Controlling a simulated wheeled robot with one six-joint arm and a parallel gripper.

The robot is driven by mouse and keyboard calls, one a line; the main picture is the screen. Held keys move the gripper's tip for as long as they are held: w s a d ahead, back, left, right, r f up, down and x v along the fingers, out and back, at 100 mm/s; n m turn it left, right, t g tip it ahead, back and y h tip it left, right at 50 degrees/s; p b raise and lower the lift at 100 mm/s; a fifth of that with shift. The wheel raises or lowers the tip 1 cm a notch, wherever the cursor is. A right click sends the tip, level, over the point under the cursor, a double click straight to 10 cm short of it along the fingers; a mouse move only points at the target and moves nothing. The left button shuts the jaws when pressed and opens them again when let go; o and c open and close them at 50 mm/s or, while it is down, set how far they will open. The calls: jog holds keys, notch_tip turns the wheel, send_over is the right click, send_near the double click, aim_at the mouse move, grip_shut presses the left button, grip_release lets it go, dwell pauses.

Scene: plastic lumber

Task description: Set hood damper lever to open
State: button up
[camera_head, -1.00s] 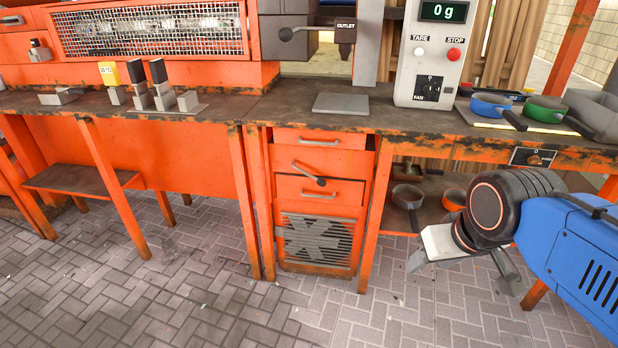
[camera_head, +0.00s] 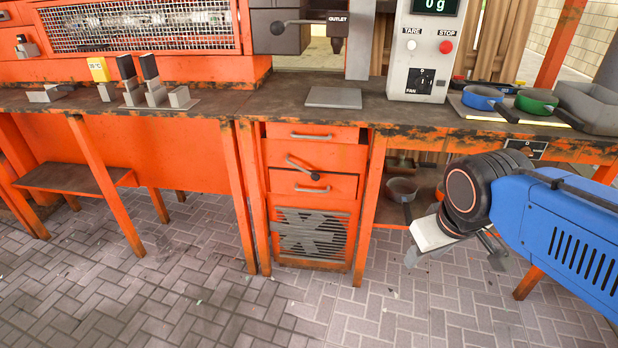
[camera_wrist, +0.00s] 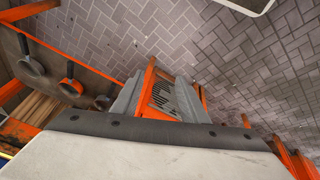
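No lever in view carries a readable hood damper label, so I cannot tell which one it is. In the head view, a dark lever with a round black knob (camera_head: 277,28) is on the grey box at the back, beside the OUTLET label. Another lever with a black knob (camera_head: 314,176) slants across the drawer front. My gripper (camera_head: 458,256) hangs low at the right, in front of the bench and apart from both levers. It is empty, with its fingers spread. The wrist view shows a gap between the fingers (camera_wrist: 160,95), with the orange cabinet beyond.
The orange workbench (camera_head: 230,108) spans the view. Upright black-handled levers (camera_head: 150,68) and a yellow-tagged piece (camera_head: 98,70) stand at left. A white scale panel (camera_head: 421,50), pans (camera_head: 483,97) and a grey bin (camera_head: 590,105) are at right. The paved floor in front is clear.

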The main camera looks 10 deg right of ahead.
aim_at(313, 178)
jog(key=w+f+n+h, duration=0.3)
jog(key=w+n+h, duration=0.2)
jog(key=w+n, duration=0.5)
jog(key=w+f+n+h, duration=0.2)
jog(key=w+n+h, duration=0.4)
jog(key=w+n, duration=0.4)
jog(key=w+a+f+n+t+y, duration=0.1)
jog(key=w+a+f+n+t, duration=0.25)
jog(key=a+n, duration=0.35)
jog(key=w+a+f+n+t, duration=0.2)
jog(key=w+a+n+t, duration=0.3)
jog(key=a, duration=0.5)
jog(key=w+a+f+n+t+y, duration=0.1)
jog(key=w+a+f+n+t, duration=0.25)
jog(key=a+n, duration=0.4)
jog(key=f+x, duration=0.1)
jog(key=x, duration=1.6)
jog(key=shift+r+g, duration=0.4)
jog(key=shift+r, duration=0.05)
jog(key=shift+c, duration=0.6)
grip_shut()
